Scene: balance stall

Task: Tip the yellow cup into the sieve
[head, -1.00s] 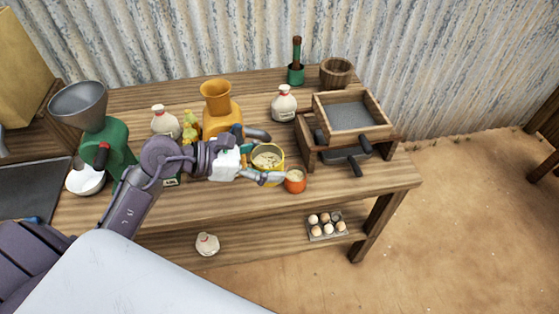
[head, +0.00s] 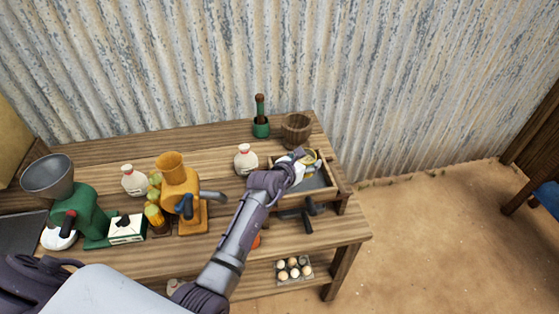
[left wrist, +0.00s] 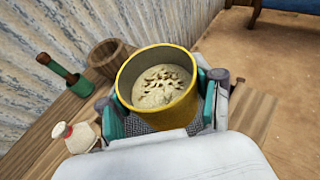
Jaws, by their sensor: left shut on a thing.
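My left gripper (head: 297,166) is shut on the yellow cup (head: 312,156) and holds it over the sieve (head: 319,182), at the right end of the bench. In the left wrist view the yellow cup (left wrist: 166,115) sits between the two fingers of my left gripper (left wrist: 160,93). Pale meal with darker bits is inside the cup, and none is seen falling. The grey sieve mesh (left wrist: 138,126) shows below the cup. My gripper hides part of the sieve in the head view. My right gripper is not in view.
A wooden bucket (head: 296,130) and a green mortar (head: 261,126) stand behind the sieve. A white bottle (head: 246,160) stands left of it. An orange grinder (head: 180,195) and a green mill (head: 92,216) are further left. An egg tray (head: 294,270) is on the lower shelf.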

